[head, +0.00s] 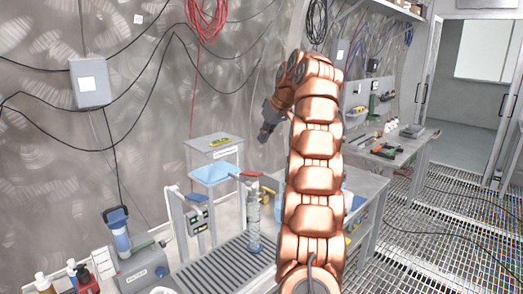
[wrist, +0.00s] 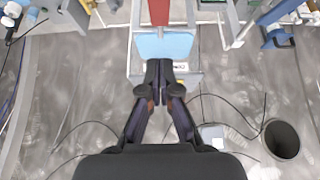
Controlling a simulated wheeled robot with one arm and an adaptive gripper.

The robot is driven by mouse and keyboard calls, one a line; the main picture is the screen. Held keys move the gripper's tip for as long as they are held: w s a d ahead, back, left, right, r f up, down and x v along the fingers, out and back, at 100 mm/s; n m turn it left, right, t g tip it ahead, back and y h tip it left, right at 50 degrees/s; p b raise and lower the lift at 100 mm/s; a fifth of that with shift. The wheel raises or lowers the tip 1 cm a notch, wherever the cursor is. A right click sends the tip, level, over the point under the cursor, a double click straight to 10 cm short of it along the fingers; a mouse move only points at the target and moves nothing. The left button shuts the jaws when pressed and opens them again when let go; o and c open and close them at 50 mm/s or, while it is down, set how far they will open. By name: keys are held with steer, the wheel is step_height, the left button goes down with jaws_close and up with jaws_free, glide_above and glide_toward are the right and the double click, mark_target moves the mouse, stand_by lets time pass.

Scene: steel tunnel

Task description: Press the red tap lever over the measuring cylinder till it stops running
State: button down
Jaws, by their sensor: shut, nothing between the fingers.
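The red tap lever (head: 247,174) sticks out at the front of a small stand with a light-blue panel (head: 214,173). A clear measuring cylinder (head: 253,222) stands upright below it on a ribbed grey tray. Whether water runs into it is too small to tell. My gripper (head: 264,136) is shut and empty, above and behind the lever, apart from it. In the wrist view the shut fingertips (wrist: 159,66) are near the edge of the blue panel (wrist: 170,45), and a red bar (wrist: 158,12), apparently the lever, shows at the top edge.
A grey box with a blue-topped device (head: 120,235) and small bottles (head: 70,275) stand at the left of the bench. A grey box with a green display (head: 197,220) is left of the cylinder. My arm hides part of the bench to the right. Tools lie on a farther table (head: 390,148).

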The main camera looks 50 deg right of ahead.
mark_target(253, 173)
steer(key=b+x, duration=0.1)
steer(key=x, duration=0.4)
steer(key=shift+a+b, duration=0.1)
steer(key=shift+b, duration=0.2)
steer(key=shift+x, duration=1.75)
steer(key=shift+f+p, duration=0.3)
steer(key=shift+f, duration=0.1)
steer(key=shift+s+f+p, duration=0.2)
steer(key=shift+f+p, duration=0.05)
steer(key=shift+f, duration=0.6)
steer(key=shift+s+f+p, duration=0.2)
steer(key=shift+s+f, duration=0.05)
steer(key=shift+f, duration=0.6)
